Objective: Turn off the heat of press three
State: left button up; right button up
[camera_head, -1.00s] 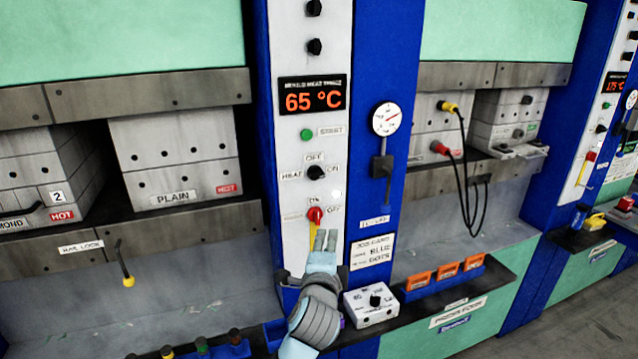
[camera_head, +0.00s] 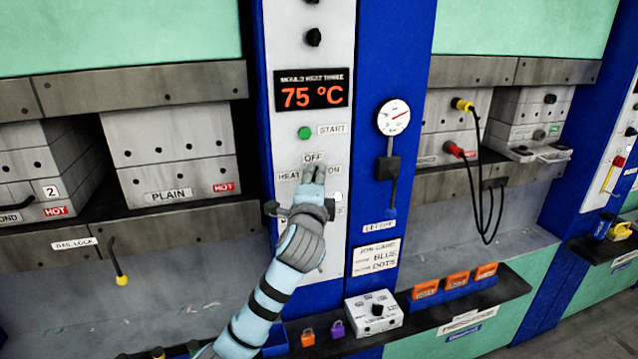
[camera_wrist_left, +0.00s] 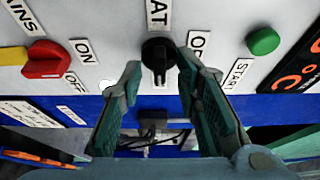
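Press three's panel (camera_head: 337,125) carries a display (camera_head: 311,95) reading "MOULD HEAT THREE" and 75 °C. The black heat knob (camera_wrist_left: 158,50) shows in the left wrist view; its grip lies along the picture's vertical, with the OFF label (camera_wrist_left: 197,45) to its right. In the head view my gripper hides the knob; the OFF label above and ON label to the right remain visible. My left gripper (camera_wrist_left: 160,68) is open, its fingertips one on each side of the knob, close to it; contact cannot be told. My right gripper is not in view.
A green start button (camera_head: 305,133) sits above the knob. A red mains knob (camera_wrist_left: 46,60) is on the same panel, hidden by my arm in the head view. A gauge (camera_head: 393,117) and a lever (camera_head: 388,168) are to the right. A white box (camera_head: 375,314) stands on the ledge below.

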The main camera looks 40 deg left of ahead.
pick_arm(q)
jog(key=shift+s+a, duration=0.1)
jog(key=shift+a, duration=0.15)
jog(key=shift+c, duration=1.1)
grip_shut()
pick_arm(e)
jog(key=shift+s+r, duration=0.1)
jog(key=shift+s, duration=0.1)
